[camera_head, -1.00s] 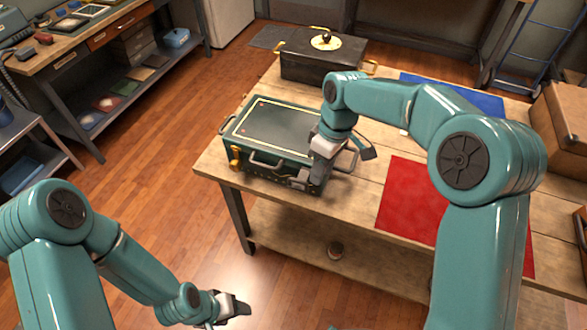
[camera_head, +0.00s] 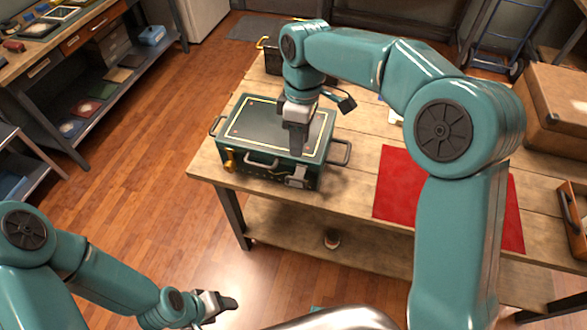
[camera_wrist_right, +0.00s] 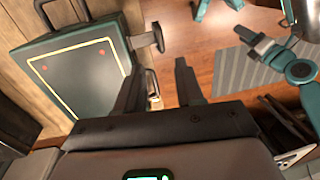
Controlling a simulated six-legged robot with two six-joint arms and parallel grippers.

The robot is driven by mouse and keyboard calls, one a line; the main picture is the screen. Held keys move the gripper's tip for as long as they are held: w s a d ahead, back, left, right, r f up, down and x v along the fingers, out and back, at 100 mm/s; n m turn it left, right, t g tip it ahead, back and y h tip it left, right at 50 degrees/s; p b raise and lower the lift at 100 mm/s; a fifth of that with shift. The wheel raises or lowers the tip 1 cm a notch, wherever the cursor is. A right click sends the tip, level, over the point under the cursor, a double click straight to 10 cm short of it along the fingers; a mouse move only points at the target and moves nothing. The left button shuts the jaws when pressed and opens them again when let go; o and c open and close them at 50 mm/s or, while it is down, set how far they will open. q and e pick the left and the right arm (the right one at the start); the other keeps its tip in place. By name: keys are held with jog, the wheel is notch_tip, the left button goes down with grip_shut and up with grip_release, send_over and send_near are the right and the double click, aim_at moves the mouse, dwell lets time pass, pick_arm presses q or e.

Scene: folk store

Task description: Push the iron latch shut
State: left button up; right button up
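A dark green case (camera_head: 262,125) with a yellow outline on its lid stands on the wooden table. Its grey iron latch (camera_head: 297,178) is at the right end of the front face and juts outward. In the right wrist view the latch (camera_wrist_right: 147,38) sticks out from the case edge. A brass latch (camera_head: 229,160) is at the left end of the front. My right gripper (camera_head: 299,150) points down over the lid's front right part. Its fingers (camera_wrist_right: 160,67) are apart and empty, clear of the latch. My left gripper (camera_head: 222,303) hangs low before the table; its opening is unclear.
A front handle (camera_head: 262,162) and a right side handle (camera_head: 341,150) jut from the case. A red mat (camera_head: 400,185) lies to its right. A cardboard box (camera_head: 555,105) stands at the table's right. A black box (camera_head: 273,58) behind is partly hidden by my arm.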

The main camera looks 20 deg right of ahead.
aim_at(295, 178)
jog(key=f, duration=0.5)
jog(key=s+f, duration=0.1)
jog(key=f, duration=0.2)
jog(key=shift+a+f+p, duration=0.3)
jog(key=shift+a+p, duration=0.05)
jog(key=shift+s+a+f, duration=0.15)
jog(key=shift+a+f, duration=0.1)
jog(key=shift+f, duration=0.45)
jog(key=shift+d, duration=0.1)
grip_shut()
